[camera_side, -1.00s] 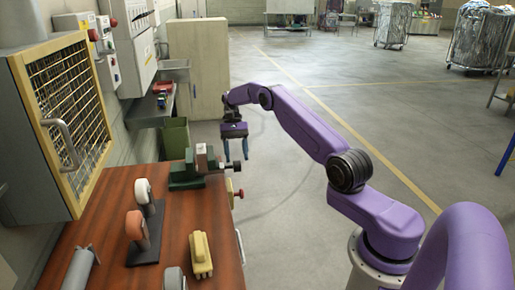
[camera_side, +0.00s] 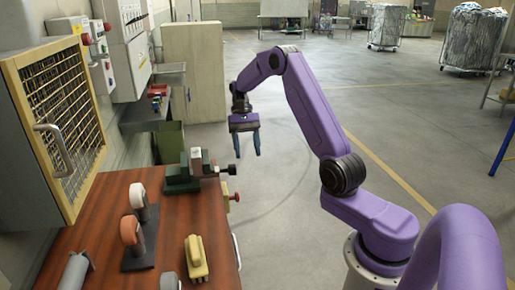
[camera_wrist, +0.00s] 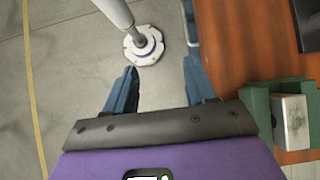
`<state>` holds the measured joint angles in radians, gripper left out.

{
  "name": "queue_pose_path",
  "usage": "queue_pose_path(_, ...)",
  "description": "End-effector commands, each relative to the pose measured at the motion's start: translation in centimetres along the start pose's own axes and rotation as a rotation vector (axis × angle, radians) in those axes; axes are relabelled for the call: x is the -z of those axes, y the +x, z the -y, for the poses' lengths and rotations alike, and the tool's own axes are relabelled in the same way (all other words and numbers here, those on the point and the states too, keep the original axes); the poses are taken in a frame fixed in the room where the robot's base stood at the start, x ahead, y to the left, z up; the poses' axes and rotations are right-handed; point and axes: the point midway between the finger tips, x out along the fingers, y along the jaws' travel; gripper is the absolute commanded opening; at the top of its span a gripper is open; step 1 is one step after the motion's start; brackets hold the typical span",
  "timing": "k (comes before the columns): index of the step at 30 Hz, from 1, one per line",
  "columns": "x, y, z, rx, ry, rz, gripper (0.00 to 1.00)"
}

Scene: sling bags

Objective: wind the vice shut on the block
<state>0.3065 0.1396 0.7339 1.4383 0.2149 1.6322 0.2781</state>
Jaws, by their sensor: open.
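The green vice (camera_side: 182,181) is fixed at the bench's far right corner; part of it shows at the right of the wrist view (camera_wrist: 258,103). A pale grey block (camera_side: 196,160) stands upright between its jaws, and shows in the wrist view (camera_wrist: 293,121). I cannot tell whether both jaws touch it. The vice's dark screw and handle (camera_side: 231,170) stick out to the right past the bench edge. My gripper (camera_side: 246,152) points down, open and empty, above and right of the handle. Its blue fingers are apart in the wrist view (camera_wrist: 160,72), with floor between them.
The wooden bench (camera_side: 100,215) carries a pair of round-headed stands (camera_side: 132,232), a yellow block-like item (camera_side: 196,258) and a grey cylinder (camera_side: 75,270). A red knob (camera_side: 235,197) sticks out from the bench's right side.

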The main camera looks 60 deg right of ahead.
Motion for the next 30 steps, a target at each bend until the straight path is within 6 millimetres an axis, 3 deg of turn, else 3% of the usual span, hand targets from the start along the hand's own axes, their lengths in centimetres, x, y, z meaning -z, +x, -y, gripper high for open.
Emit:
queue_pose_path(9, -3.6, 0.8, -1.7, 0.001, 0.001, -0.001, 0.55)
queue_pose_path(15, -4.6, 1.1, -2.2, 0.000, 0.000, 0.000, 0.55)
queue_pose_path(26, -4.7, 1.1, -2.2, 0.000, 0.000, -0.003, 0.55)
queue_pose_path(30, -3.0, -0.6, -1.1, -0.020, 0.003, -0.151, 0.55)
